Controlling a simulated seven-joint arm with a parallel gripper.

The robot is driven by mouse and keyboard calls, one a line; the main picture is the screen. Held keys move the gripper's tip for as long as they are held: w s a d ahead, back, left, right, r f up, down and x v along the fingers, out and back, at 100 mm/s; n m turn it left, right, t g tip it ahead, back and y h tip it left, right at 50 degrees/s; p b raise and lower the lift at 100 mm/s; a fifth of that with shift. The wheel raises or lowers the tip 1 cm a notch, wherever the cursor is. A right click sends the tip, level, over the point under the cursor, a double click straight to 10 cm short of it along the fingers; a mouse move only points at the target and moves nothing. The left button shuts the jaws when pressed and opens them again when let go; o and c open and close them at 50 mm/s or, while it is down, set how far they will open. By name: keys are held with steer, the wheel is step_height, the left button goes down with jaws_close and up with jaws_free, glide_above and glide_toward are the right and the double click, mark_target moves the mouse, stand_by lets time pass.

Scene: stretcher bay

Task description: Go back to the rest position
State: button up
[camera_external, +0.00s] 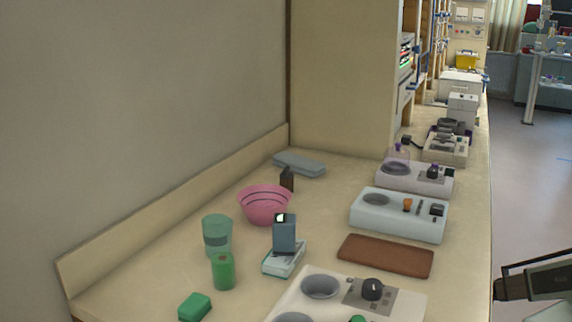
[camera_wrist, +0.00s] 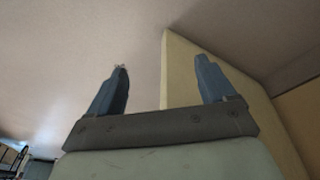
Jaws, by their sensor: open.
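My gripper (camera_wrist: 161,78) shows in the wrist view with its two dark blue fingers spread wide apart. Nothing is between the fingers; behind them are the pale ceiling and a cream panel. In the external view only a dark piece of equipment shows at the lower right edge, beyond the counter, and I cannot tell whether it is part of my arm. No fingers can be made out there.
The counter (camera_external: 330,195) holds a pink bowl (camera_external: 265,206), a green can (camera_external: 223,271), a green-grey cup (camera_external: 217,236), a green block (camera_external: 194,307), a brown pad (camera_external: 385,256) and several white devices, one being a pale blue-white box (camera_external: 399,215).

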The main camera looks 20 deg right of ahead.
steer(key=s+a+r+g, duration=0.2)
steer(key=s+a, duration=0.3)
steer(key=s, duration=0.4)
steer(key=s+a+r+g, duration=0.3)
steer(key=s+a+g, duration=0.1)
steer(key=s, duration=0.6)
steer(key=s+a+r+n+g+y, duration=0.1)
steer(key=s+a, duration=0.4)
steer(key=s, duration=0.5)
steer(key=shift+a+r+g, duration=0.35)
steer(key=shift+r+g, duration=0.45)
steer(key=shift+g, duration=0.1)
